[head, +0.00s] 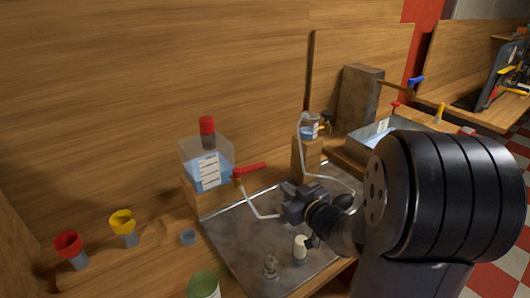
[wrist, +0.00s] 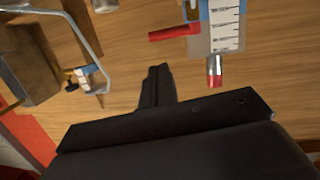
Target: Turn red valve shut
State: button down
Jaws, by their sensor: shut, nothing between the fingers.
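The red valve handle (head: 250,170) sticks out to the right from a brass fitting on the side of a clear tank (head: 207,163) with blue liquid. In the wrist view the handle (wrist: 174,33) lies roughly level near the top, beside the tank (wrist: 224,28). My gripper (head: 289,190) is shut and empty, to the right of and below the handle in the head view. In the wrist view its closed fingers (wrist: 157,80) stand below the handle with a visible gap, not touching it.
A bent tube (head: 257,208) runs from the valve down towards the metal tray (head: 235,240). A small jar (head: 309,127) on a wooden block (head: 305,155) stands behind my gripper. Red (head: 69,245) and yellow (head: 123,222) funnels stand at left. A wooden wall rises behind.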

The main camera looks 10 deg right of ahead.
jog(key=m, duration=0.1)
jog(key=p, duration=0.1)
send_near(259, 166)
jog(key=x, duration=0.6)
jog(key=shift+w+a+f, duration=0.2)
jog(key=shift+a+f, duration=0.15)
jog(key=shift+w+f+b, duration=0.1)
jog(key=shift+w+b, duration=0.6)
jog(key=shift+w, duration=0.05)
jog(key=shift+r, duration=0.25)
